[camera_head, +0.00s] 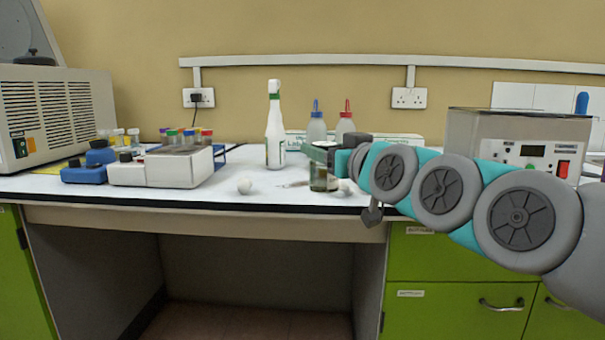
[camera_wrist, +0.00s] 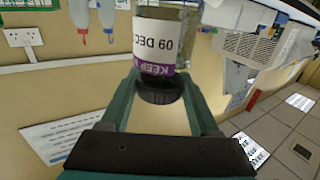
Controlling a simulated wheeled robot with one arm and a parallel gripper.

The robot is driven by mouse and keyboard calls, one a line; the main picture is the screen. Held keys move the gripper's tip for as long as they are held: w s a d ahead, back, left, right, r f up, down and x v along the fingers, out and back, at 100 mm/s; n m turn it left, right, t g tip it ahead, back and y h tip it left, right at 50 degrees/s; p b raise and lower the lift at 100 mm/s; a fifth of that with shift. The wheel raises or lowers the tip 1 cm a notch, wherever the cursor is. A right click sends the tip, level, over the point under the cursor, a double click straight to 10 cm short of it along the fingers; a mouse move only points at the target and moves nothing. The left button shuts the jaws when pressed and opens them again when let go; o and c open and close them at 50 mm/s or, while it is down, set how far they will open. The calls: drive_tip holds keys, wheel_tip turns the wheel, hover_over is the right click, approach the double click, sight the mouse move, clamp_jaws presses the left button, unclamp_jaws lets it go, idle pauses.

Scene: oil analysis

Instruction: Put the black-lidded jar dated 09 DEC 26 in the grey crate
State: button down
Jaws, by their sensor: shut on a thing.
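My gripper (camera_head: 322,150) is at the middle of the bench in the head view, near its front edge. It is shut on the black lid (camera_wrist: 160,91) of a clear glass jar (camera_wrist: 192,28), one finger on each side of the lid. The label in the wrist view reads "09 DEC" above a purple band with "KEEP"; the rest of the date is out of sight. The jar (camera_head: 319,180) hangs upright below the gripper, dark liquid inside. I cannot tell whether its base touches the bench. I cannot make out a grey crate in either view.
A white squeeze bottle (camera_head: 275,130) stands behind, left of the jar. Two wash bottles (camera_head: 316,129) with blue and red caps stand farther back. A pale device (camera_head: 160,170) and coloured-lid vials (camera_head: 189,136) are farther left.

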drive_tip(key=shift+w+a+f+p, duration=0.3)
drive_tip(key=shift+w+a+f, duration=0.4)
drive_tip(key=shift+w, duration=1.7)
drive_tip(key=shift+w+a+f+p, duration=0.4)
drive_tip(key=shift+w+f, duration=0.55)
drive_tip(key=shift+w, duration=1.45)
drive_tip(key=shift+w+a+f+p, duration=0.25)
drive_tip(key=shift+w+a+f, duration=0.45)
drive_tip(key=shift+w, duration=1.7)
drive_tip(key=shift+d+f, duration=0.1)
drive_tip(key=shift+f, duration=0.05)
drive_tip(key=shift+f, duration=0.15)
drive_tip(key=shift+c, duration=0.6)
unclamp_jaws()
